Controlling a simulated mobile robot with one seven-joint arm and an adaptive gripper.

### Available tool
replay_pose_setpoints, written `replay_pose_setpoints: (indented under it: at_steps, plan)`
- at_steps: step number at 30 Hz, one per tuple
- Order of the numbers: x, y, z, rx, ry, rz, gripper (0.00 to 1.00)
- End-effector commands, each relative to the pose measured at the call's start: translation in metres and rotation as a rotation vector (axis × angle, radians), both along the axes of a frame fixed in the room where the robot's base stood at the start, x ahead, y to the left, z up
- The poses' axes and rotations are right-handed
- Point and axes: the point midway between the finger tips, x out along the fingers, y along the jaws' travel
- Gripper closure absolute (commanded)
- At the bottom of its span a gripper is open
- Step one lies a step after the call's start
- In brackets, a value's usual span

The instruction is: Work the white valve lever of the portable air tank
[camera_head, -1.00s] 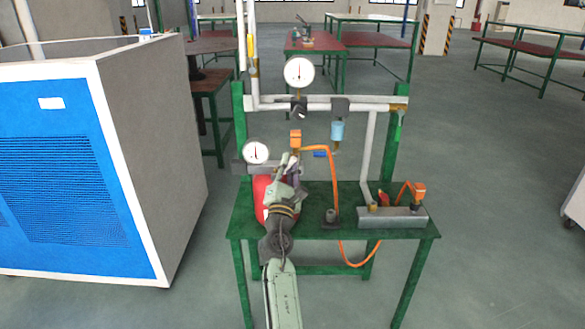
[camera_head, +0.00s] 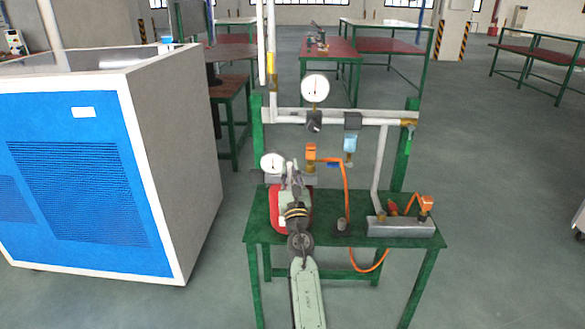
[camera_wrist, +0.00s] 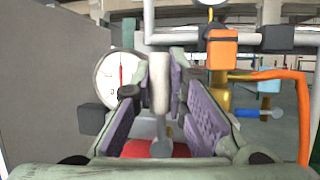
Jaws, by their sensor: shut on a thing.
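The red air tank (camera_head: 277,212) lies on the green table, partly hidden by my gripper (camera_head: 292,172) and forearm. In the wrist view the red of the tank (camera_wrist: 150,149) shows low between the fingers. The white valve lever (camera_wrist: 160,82) stands upright between the purple-padded fingers of my gripper (camera_wrist: 158,75), which is shut on it. A white round gauge (camera_wrist: 117,75) is just left of the fingers; it also shows in the head view (camera_head: 272,162). In the head view the lever is too small and covered to make out clearly.
An orange-handled valve (camera_wrist: 222,50) and orange hose (camera_wrist: 301,115) are close right of my gripper. Grey pipes and a larger gauge (camera_head: 315,88) rise behind. A blue and grey cabinet (camera_head: 95,185) stands left. A grey block (camera_head: 400,228) sits on the table (camera_head: 342,250) at right.

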Motion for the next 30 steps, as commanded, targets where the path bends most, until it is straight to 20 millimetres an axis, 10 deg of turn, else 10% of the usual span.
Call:
replay_pose_setpoints:
  at_steps: [16, 18, 30]
  plan:
    - [0.0000, 0.0020, 0.0004, -0.026, -0.001, 0.000, 1.00]
    - [0.0000, 0.0020, 0.0003, -0.025, -0.001, 0.000, 0.82]
    - [0.0000, 0.0016, 0.0003, -0.022, 0.000, 0.000, 0.65]
